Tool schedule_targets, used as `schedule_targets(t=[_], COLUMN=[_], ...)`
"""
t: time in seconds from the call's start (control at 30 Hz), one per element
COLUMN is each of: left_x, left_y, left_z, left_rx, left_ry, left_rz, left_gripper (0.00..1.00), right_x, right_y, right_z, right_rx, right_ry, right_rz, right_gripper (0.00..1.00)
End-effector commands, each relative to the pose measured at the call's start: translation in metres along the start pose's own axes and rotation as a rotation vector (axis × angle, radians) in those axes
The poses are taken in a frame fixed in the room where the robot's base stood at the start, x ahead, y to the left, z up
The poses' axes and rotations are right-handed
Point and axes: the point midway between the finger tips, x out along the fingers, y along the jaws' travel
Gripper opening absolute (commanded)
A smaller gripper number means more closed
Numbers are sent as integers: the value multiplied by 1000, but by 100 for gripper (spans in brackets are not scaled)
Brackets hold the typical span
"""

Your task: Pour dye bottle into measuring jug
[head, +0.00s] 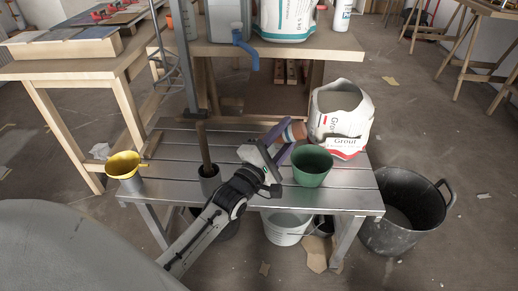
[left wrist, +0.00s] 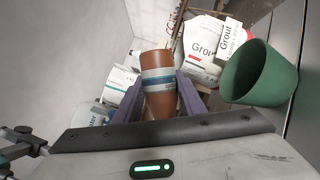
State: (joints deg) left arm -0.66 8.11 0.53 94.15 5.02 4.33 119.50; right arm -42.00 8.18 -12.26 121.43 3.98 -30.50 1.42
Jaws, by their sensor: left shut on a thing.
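My left gripper (head: 288,134) reaches in over the slatted metal bench (head: 170,152), its purple fingers shut on a brown bottle (head: 298,131) with a white and blue label band. The bottle shows between the fingers in the left wrist view (left wrist: 158,64); its axis looks tilted against that of the green cup. The open green cup (head: 311,168) stands upright on the bench, just right of and below the gripper, apart from the bottle. It also shows in the left wrist view (left wrist: 258,76). A yellow-topped jug-like vessel (head: 124,166) stands at the bench's left end. My right gripper is out of view.
An open grout bag (head: 341,115) stands behind the green cup. A black tub (head: 398,240) is on the floor at right, and a white bucket (head: 286,229) below the bench. A wooden table (head: 330,43) stands behind.

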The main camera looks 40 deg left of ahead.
Motion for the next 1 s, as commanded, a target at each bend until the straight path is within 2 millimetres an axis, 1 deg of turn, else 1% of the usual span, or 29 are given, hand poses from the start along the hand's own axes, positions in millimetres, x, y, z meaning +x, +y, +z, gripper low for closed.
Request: schedule_targets(t=[1.0], left_x=[-1], left_y=[7], left_z=[-2], left_rx=[-84], left_ry=[-3], left_rz=[34], left_gripper=[12], right_x=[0], right_y=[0], right_z=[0], right_rx=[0], right_ry=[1], right_rz=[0], right_gripper=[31])
